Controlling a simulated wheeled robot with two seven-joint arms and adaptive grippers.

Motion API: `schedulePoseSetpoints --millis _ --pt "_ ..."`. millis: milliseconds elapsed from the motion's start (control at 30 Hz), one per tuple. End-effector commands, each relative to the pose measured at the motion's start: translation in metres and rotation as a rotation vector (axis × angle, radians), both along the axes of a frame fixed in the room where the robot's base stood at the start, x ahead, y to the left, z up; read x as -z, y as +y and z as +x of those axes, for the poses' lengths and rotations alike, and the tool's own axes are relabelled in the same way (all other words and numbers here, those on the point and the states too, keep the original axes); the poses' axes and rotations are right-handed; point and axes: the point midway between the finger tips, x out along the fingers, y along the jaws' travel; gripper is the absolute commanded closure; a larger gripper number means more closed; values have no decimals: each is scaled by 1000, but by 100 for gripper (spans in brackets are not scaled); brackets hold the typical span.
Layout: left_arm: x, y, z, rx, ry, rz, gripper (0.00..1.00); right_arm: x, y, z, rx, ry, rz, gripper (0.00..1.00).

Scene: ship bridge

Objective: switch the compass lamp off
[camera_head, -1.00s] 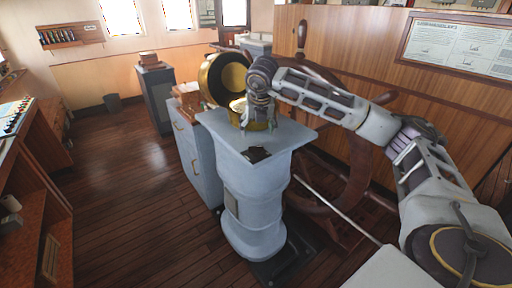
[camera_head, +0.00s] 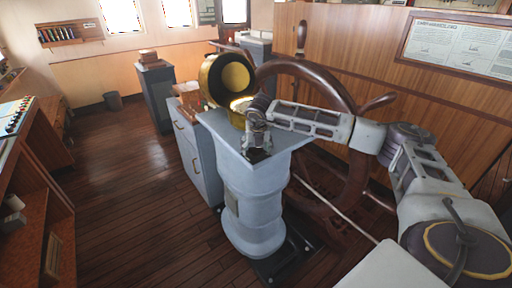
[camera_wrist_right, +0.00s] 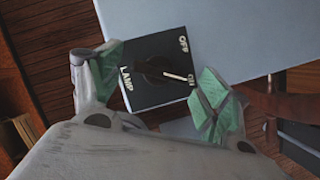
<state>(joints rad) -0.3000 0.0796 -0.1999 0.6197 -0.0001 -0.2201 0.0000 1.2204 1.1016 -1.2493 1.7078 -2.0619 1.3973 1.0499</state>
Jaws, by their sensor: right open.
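The lamp switch panel (camera_wrist_right: 150,92) is a black square plate on the grey compass pedestal (camera_head: 252,200), lettered LAMP, OFF and ON. Its dark round knob (camera_wrist_right: 153,71) sits in the middle, and the white pointer line points towards ON. My right gripper (camera_wrist_right: 165,80) is open, its green-padded fingers on either side of the panel; I cannot tell whether they touch it. In the head view my right gripper (camera_head: 257,150) points down over the pedestal's near edge and hides most of the panel. The brass compass (camera_head: 212,80) stands behind it. My left gripper is not in view.
A large wooden ship's wheel (camera_head: 350,100) stands just right of the pedestal, behind my right arm. A grey cabinet (camera_head: 192,160) stands left of the pedestal. The wooden floor (camera_head: 130,200) further left is clear.

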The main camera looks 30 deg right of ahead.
Motion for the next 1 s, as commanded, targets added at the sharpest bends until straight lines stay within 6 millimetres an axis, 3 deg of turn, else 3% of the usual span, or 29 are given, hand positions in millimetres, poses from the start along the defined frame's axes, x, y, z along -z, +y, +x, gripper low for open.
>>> schedulePoseSetpoints --millis 433,767,1000 --pt "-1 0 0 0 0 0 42 6 -1 2 0 -1 0 24" --pt "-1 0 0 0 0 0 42 6 -1 2 0 -1 0 67" --pt "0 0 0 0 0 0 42 6 -1 2 -6 -1 -1 69"
